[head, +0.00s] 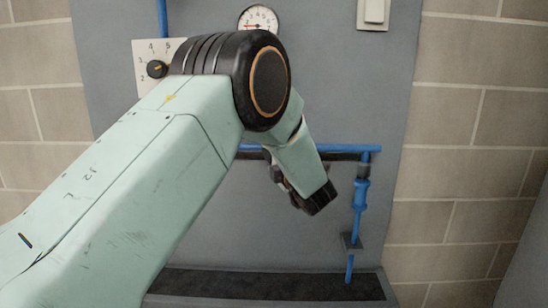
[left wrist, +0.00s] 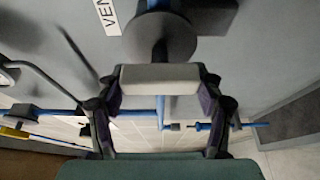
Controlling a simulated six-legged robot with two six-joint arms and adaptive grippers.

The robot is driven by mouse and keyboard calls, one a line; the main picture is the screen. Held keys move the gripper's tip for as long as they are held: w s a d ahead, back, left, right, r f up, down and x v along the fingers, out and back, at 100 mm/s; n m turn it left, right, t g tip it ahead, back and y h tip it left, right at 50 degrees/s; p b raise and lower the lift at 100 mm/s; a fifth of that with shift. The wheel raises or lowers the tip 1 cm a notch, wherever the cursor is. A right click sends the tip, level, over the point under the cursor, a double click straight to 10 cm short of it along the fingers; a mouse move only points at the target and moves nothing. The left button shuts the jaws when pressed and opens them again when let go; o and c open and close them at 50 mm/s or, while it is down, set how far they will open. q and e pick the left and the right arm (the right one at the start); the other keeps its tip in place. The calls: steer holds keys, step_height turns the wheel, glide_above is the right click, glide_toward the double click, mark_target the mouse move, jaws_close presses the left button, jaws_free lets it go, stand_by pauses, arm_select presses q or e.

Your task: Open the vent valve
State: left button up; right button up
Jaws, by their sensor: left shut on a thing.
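In the left wrist view, a pale grey bar handle (left wrist: 160,77) lies crosswise in front of a dark round valve body (left wrist: 160,38) on a blue pipe. A white label (left wrist: 107,14) beside it reads "VEN", with the rest cut off. My left gripper (left wrist: 159,80) is shut on the bar, with one finger at each end. In the head view, my left arm crosses the grey panel and hides the valve and most of the gripper. My right gripper is in neither view.
The grey panel (head: 400,90) carries a round gauge (head: 259,18), a numbered selector knob (head: 157,69) and a white switch (head: 374,11). A blue vertical pipe fitting (head: 361,194) stands right of my wrist. A dark ledge (head: 265,284) runs along the bottom.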

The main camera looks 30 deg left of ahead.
arm_select(q)
steer(key=shift+r, duration=0.1)
steer(key=o, duration=1.2)
steer(key=shift+w, duration=0.1)
steer(key=shift+c, duration=0.2)
steer(key=v, duration=1.2)
steer(key=x, duration=1.2)
steer(key=shift+d, duration=0.1)
